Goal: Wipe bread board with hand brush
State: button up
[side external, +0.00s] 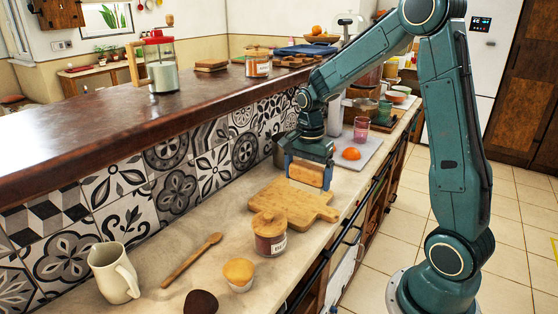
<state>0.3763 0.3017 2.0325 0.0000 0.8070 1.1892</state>
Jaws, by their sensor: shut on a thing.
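The bread board (278,203) is a light wooden board with a short handle, lying flat on the counter in the side external view. My gripper (307,163) points down above the far right part of the board. It is shut on the hand brush (306,174), of which a light wooden block shows below the jaws. The brush's underside and bristles are hidden, and I cannot tell whether it touches the board.
A lidded jar (269,238) stands close to the board's near edge. An orange fruit (351,153) and a pink glass (361,129) are beyond. The tiled wall (175,190) bounds the left.

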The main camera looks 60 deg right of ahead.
jog(key=d, duration=0.9)
jog(key=shift+a+f, duration=0.15)
jog(key=shift+f, duration=2.7)
jog(key=shift+w+f, duration=0.35)
jog(key=shift+f, duration=0.25)
jog(key=shift+w+f, duration=0.3)
jog(key=shift+f, duration=0.3)
jog(key=shift+c, duration=0.3)
jog(key=shift+w, duration=4.55)
jog(key=shift+s, duration=5.15)
jog(key=shift+r, duration=0.15)
notch_tip(320, 180, up, 8)
